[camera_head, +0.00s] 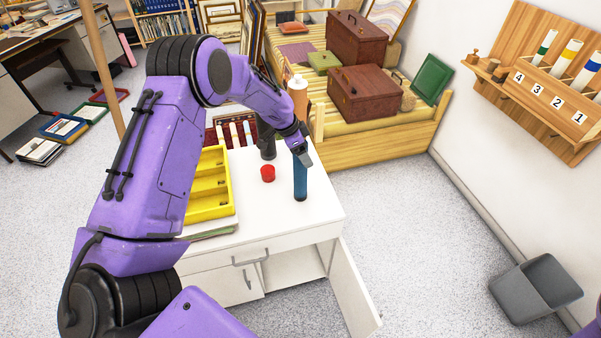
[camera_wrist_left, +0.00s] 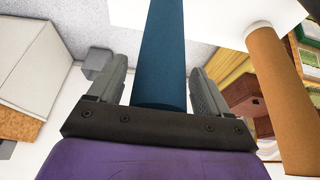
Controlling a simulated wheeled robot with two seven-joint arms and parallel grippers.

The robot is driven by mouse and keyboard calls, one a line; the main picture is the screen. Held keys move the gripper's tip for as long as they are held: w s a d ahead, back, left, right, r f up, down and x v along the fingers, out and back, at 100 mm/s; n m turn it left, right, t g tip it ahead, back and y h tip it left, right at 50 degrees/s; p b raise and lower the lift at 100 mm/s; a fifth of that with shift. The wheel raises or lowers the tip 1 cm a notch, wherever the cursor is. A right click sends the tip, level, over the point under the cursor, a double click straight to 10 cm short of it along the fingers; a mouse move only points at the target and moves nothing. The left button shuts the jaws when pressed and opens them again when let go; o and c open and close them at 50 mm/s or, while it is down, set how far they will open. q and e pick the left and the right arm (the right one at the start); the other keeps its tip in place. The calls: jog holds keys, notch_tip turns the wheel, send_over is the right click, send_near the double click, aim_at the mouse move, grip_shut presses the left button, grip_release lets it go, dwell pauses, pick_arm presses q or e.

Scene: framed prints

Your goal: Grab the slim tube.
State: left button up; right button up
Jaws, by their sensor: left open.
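A slim dark blue tube (camera_head: 300,185) stands upright near the right side of the white cabinet top. My left gripper (camera_head: 302,152) is at its upper part. In the left wrist view the blue tube (camera_wrist_left: 162,45) runs between the two open fingers of my left gripper (camera_wrist_left: 160,78), with a visible gap on each side. A thicker orange-brown tube with a pale top (camera_head: 298,95) stands behind; it also shows in the left wrist view (camera_wrist_left: 280,95), to the right of the fingers. My right gripper is out of view.
The white cabinet top (camera_head: 280,220) also holds a red cup-like piece (camera_head: 267,173), a dark object (camera_head: 266,145) and a yellow compartmented tray (camera_head: 210,185). The cabinet door (camera_head: 355,290) hangs open. A wooden wall rack (camera_head: 550,95) holds several banded tubes. A grey bin (camera_head: 535,288) is at right.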

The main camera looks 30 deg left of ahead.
pick_arm(q)
jog(key=shift+r, duration=0.1)
grip_shut()
